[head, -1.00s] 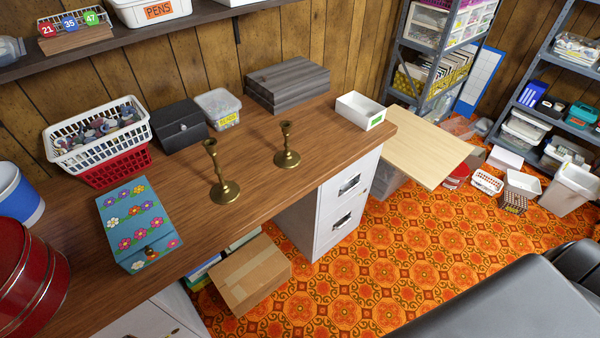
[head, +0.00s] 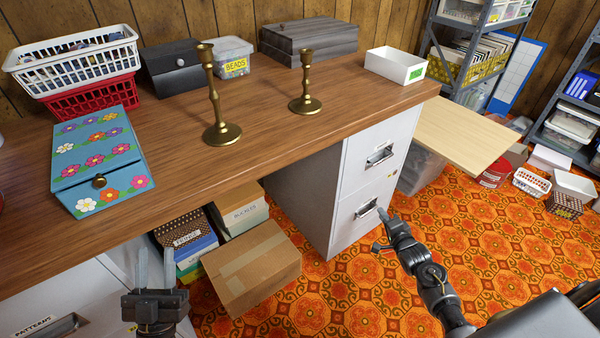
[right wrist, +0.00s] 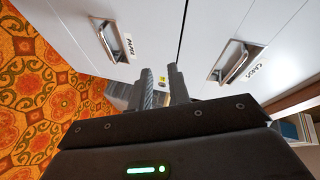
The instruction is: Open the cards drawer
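The cards drawer (head: 381,150) is the upper white drawer of the cabinet under the desk's right end, and it is closed. Its metal handle (head: 380,155) is free. In the right wrist view the CARDS label (right wrist: 261,69) sits beside that handle (right wrist: 235,62). My right gripper (head: 381,230) is open and empty in front of the lower drawer, below the cards handle. Its two fingers (right wrist: 162,84) show apart in the wrist view, pointing between the two handles and touching neither. My left gripper (head: 155,268) is open and empty in front of the desk at lower left.
The lower drawer (head: 362,212), labelled PAPER (right wrist: 129,44), is closed. The wooden desktop (head: 270,130) overhangs above. A cardboard box (head: 250,268) stands on the floor left of the cabinet. A pale board (head: 460,135) lies to its right. The patterned floor in front is clear.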

